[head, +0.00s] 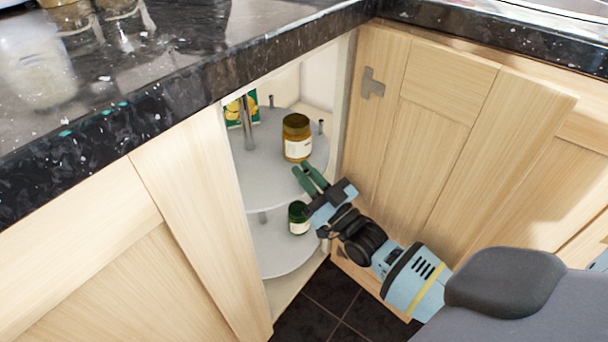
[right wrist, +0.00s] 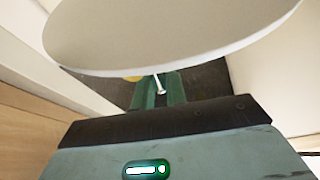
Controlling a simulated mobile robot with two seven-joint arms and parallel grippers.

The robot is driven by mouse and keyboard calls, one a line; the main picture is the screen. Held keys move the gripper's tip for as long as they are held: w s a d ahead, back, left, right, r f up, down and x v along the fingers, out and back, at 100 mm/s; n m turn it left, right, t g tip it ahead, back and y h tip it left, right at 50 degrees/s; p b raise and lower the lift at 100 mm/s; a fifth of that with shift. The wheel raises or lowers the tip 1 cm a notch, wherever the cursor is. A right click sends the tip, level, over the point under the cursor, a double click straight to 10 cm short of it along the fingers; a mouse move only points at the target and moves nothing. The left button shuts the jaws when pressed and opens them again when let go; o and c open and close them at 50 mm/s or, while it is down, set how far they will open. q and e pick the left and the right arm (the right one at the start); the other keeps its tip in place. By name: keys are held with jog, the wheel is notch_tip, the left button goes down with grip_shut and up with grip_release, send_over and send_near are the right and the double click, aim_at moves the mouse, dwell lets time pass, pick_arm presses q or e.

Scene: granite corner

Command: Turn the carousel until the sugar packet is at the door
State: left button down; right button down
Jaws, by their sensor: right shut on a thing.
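The carousel's grey upper shelf (head: 262,185) shows through the open corner cabinet. A green and yellow packet (head: 232,114), which I cannot confirm as the sugar packet, stands at its back left, partly hidden by the post and the cabinet edge. My right gripper (head: 304,180) is at the shelf's front right rim. In the right wrist view its green fingers (right wrist: 160,92) are shut on a thin pale peg (right wrist: 160,84), just beyond the rim of a grey disc (right wrist: 170,35). My left gripper is not in view.
An amber jar (head: 297,138) stands on the upper shelf near the gripper. A dark green jar (head: 298,217) is on the lower shelf (head: 280,255). A wooden door (head: 430,120) stands to the right, and a dark granite counter (head: 130,95) overhangs at the left.

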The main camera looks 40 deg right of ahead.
dwell(0.3)
jog(key=c, duration=1.4)
grip_release()
jog(key=shift+c, duration=0.2)
jog(key=p+v, duration=0.1)
jog(key=v, duration=0.7)
